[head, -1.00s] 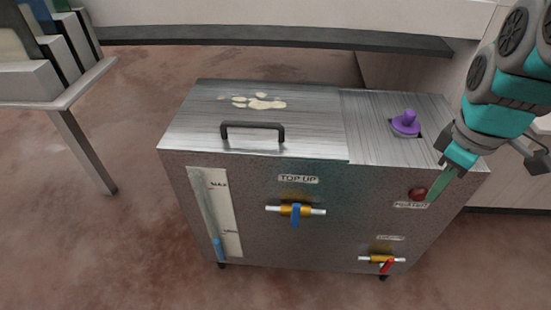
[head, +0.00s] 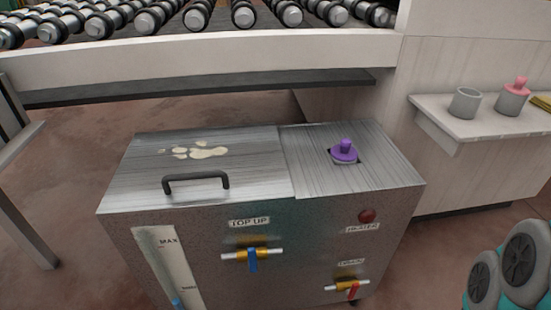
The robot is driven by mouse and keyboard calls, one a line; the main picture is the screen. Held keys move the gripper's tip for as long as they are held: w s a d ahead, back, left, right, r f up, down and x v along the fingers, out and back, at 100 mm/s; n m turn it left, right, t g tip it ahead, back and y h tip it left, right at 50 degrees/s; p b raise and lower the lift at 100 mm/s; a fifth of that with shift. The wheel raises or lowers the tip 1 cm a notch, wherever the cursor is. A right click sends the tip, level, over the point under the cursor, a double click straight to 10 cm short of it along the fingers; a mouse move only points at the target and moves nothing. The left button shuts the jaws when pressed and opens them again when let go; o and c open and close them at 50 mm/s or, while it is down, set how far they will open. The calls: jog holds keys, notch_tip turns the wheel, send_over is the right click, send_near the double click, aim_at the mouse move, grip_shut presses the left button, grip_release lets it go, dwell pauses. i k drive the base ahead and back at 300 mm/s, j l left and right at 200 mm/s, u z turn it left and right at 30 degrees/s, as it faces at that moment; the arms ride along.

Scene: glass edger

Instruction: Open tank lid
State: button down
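The metal tank stands on the floor in the middle of the head view, its front face (head: 215,270) towards me. Its lid (head: 245,157) is the left part of the top and lies flat and closed. A dark bar handle (head: 196,178) sits near the lid's front edge. Pale patches (head: 200,152) lie on the lid. The right part of the top is a fixed-looking panel (head: 375,162) with a purple knobbed plug (head: 344,151). My gripper is out of view; only part of my arm shows at the bottom right.
A roller conveyor (head: 245,15) runs behind the tank. A shelf (head: 470,125) at right holds a grey cup (head: 465,103) and a pink-topped cup (head: 514,97). A blue-handled valve (head: 252,257), a red-handled valve (head: 350,287) and a level gauge (head: 160,260) are on the tank front. A rack leg (head: 25,230) stands at left.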

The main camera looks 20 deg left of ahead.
aim_at(199, 168)
jog(key=k+j+z, duration=0.15)
jog(key=k+j, duration=0.2)
jog(key=k+j+z, duration=0.15)
jog(key=k+j, duration=0.15)
jog(key=k, duration=0.15)
jog(key=k+j+z, duration=0.15)
jog(key=k, duration=0.25)
jog(key=k+j+z, duration=0.15)
jog(key=k+j, duration=0.15)
jog(key=k, duration=0.15)
